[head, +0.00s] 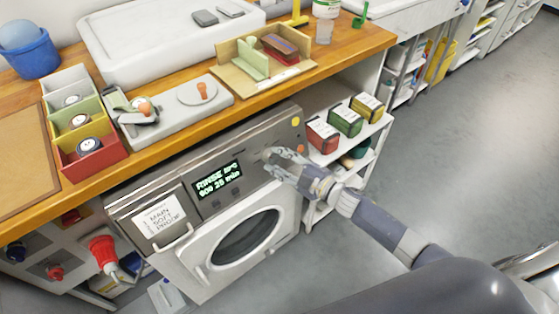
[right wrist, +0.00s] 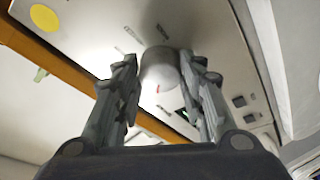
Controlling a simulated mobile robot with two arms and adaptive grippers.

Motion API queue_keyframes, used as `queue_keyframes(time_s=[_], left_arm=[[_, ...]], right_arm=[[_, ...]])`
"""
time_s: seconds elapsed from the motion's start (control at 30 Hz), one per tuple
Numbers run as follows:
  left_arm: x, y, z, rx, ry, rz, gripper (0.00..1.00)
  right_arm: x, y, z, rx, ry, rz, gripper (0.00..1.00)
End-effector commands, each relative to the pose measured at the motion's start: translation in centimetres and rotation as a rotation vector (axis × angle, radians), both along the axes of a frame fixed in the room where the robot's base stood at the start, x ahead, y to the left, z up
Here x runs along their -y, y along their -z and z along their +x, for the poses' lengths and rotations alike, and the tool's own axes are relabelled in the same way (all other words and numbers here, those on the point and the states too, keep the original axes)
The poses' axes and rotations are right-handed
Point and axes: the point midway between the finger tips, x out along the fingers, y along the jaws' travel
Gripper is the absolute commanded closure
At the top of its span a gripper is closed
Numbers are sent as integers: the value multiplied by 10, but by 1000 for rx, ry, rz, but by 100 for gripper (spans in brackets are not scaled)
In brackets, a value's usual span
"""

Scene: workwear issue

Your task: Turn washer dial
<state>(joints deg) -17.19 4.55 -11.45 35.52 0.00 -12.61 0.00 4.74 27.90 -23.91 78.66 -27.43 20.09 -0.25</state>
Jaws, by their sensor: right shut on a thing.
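The washer (head: 178,255) stands under the wooden counter, with its round door (head: 248,235) closed. Its grey control panel carries a lit display (head: 217,181) that reads RINSE on the top line; the smaller text is hard to read. The round pale dial (right wrist: 160,70) sits between the two fingers of my right gripper in the right wrist view, with a small red mark near its edge. My right gripper (head: 272,158) is shut on the dial, with a finger at each side of it. In the head view the gripper mostly hides the dial. My left gripper is not in view.
A detergent drawer with a paper label (head: 159,219) is at the panel's left. Red, green and yellow boxes (head: 345,120) stand on the shelf at right. Bins and trays fill the counter above.

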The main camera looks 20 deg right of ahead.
Motion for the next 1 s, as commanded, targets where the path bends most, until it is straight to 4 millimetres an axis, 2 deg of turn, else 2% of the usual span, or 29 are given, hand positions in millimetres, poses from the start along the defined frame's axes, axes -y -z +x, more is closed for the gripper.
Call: queue_keyframes(time_s=[0.5, 0.53, 0.6, 1.0], left_arm=[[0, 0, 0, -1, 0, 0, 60], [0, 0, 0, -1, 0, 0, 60], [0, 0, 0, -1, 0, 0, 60], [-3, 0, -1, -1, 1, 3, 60]], right_arm=[[-1, 1, 0, 6, -7, -18, 87], [-1, 1, 0, 6, -7, -18, 56], [-1, 1, 0, 6, -7, -18, 42], [2, 1, -3, 5, -6, -18, 42]])
